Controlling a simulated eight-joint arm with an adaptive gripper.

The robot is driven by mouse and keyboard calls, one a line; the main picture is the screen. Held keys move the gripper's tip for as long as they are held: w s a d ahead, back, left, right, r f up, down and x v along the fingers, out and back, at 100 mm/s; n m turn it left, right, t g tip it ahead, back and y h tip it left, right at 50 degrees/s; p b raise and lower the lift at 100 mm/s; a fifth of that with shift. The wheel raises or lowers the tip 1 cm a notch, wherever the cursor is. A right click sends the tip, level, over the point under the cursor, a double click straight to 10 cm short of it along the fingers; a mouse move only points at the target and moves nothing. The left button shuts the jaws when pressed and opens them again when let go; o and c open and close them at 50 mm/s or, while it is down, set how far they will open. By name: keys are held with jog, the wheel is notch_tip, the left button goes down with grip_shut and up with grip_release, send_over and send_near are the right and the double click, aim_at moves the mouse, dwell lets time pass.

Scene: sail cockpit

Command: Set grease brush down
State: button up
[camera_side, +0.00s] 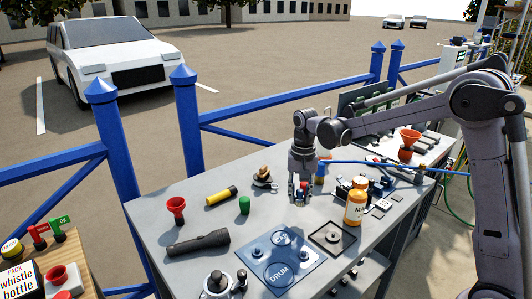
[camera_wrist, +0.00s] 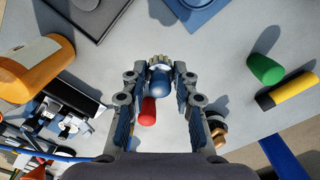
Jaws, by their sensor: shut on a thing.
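My gripper (camera_side: 300,191) is low over the middle of the grey bench. In the wrist view my gripper (camera_wrist: 160,76) is closed on a small blue piece with a pale bristly end, which I take as the grease brush (camera_wrist: 159,88). The brush sits between the two fingertips, bristles toward the top of the picture. In the side view the fingers mostly hide it. I cannot tell whether it touches the bench. A red rounded thing (camera_wrist: 149,111) shows just below the brush in the wrist view; I cannot tell whether they are joined.
On the bench (camera_side: 160,209), a green cylinder (camera_side: 244,205), a yellow-black cylinder (camera_side: 221,196) and a black flashlight (camera_side: 198,242) lie left of my gripper. A blue DRUM mat (camera_side: 300,275) and a dark square tray (camera_side: 348,233) are in front. An orange jar (camera_side: 355,206) stands close right.

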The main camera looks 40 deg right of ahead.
aim_at(298, 219)
jog(key=shift+f, duration=2.8)
jog(key=shift+f, duration=0.15)
jog(key=o, duration=1)
jog(key=shift+o, duration=0.2)
